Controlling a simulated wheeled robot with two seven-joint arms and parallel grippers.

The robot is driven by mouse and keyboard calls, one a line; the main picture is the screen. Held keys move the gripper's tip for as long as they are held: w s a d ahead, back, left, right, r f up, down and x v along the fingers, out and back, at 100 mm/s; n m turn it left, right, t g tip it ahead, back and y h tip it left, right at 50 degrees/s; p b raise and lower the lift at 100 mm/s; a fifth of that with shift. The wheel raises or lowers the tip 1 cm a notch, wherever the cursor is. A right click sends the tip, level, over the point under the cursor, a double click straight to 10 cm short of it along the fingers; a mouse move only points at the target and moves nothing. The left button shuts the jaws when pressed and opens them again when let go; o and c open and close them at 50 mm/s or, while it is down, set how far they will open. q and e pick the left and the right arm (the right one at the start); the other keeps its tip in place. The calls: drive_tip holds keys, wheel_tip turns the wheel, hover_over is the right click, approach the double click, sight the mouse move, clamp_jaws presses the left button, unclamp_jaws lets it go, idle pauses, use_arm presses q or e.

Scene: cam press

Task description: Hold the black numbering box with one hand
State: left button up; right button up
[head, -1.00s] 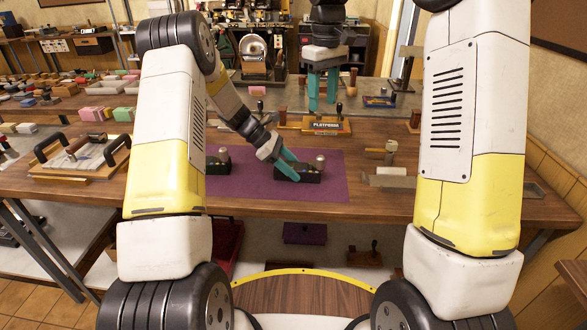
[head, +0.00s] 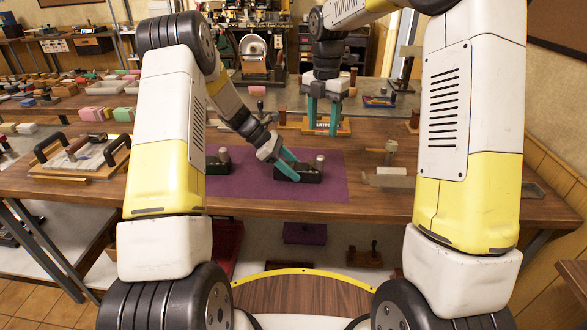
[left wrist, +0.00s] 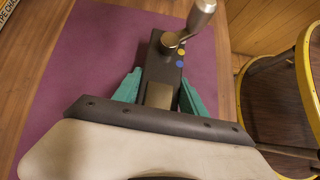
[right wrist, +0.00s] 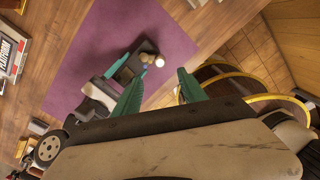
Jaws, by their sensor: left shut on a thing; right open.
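The black numbering box (head: 307,173) sits on the purple mat with a metal knob on top. In the left wrist view the box (left wrist: 162,62) shows its crank handle, a yellow dot and a blue dot. My left gripper (head: 288,166) is shut on the box, with teal fingers along both sides of it (left wrist: 158,88). My right gripper (head: 323,122) is open and empty, pointing down above the back part of the table. In the right wrist view its teal fingers (right wrist: 158,90) stand wide apart, with the box (right wrist: 135,65) visible beyond them.
A second black box (head: 218,162) stands at the left of the purple mat (head: 255,190). A wooden platen block with a sign (head: 341,128) is behind my right gripper. A metal tool (head: 388,178) lies right of the mat. A handled tray (head: 82,158) is far left.

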sight(320, 157)
wheel_tip(320, 157, down, 12)
drive_tip(key=shift+r, duration=0.1)
idle(0.5)
drive_tip(key=shift+c, duration=0.2)
clamp_jaws()
